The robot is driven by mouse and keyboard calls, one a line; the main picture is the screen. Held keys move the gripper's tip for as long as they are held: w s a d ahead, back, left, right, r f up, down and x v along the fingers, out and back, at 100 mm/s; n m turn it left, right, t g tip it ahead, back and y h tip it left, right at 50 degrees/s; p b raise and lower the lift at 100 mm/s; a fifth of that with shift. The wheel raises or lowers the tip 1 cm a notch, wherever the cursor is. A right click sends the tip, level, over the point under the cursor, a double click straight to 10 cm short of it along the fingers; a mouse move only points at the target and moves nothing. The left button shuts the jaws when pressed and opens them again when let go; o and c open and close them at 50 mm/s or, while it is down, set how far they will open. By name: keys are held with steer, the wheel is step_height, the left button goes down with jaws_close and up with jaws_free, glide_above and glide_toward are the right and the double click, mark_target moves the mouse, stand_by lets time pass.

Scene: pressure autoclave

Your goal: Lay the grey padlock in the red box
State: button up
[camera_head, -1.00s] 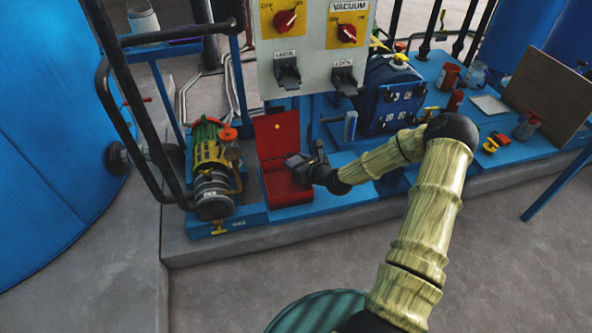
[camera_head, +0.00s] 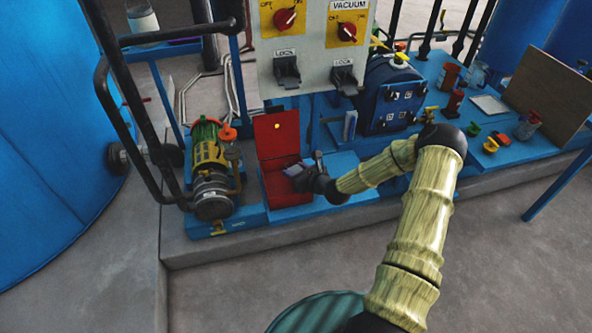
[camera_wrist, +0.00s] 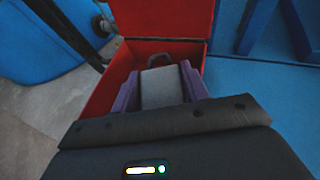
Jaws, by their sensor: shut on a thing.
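The red box (camera_head: 282,190) stands open on the blue bench, its lid (camera_head: 277,135) raised at the back. My gripper (camera_head: 295,169) is at the box's opening, coming in from the right. In the wrist view its two purple fingers (camera_wrist: 161,92) are shut on the sides of the grey padlock (camera_wrist: 162,87). The padlock's dark shackle (camera_wrist: 173,50) points away from the gripper, towards the lid. The padlock is over the box's inside; I cannot tell whether it touches the floor of the box. In the head view the padlock is hard to make out.
A green and yellow pump (camera_head: 210,165) stands close left of the box. The control panel (camera_head: 315,40) with lock switches hangs above and behind. A dark blue case (camera_head: 392,95) stands to the right. Bare blue bench (camera_head: 338,190) lies just right of the box.

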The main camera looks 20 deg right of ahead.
steer(key=shift+f, duration=0.25)
steer(key=o, duration=1)
steer(key=shift+o, duration=0.2)
steer(key=shift+r, duration=0.55)
steer(key=shift+s+d+r+p, duration=0.15)
steer(key=shift+r+p, duration=0.1)
steer(key=shift+p, duration=0.05)
steer(key=v, duration=1.1)
steer(key=shift+s+p, duration=0.2)
steer(key=shift+p, duration=0.15)
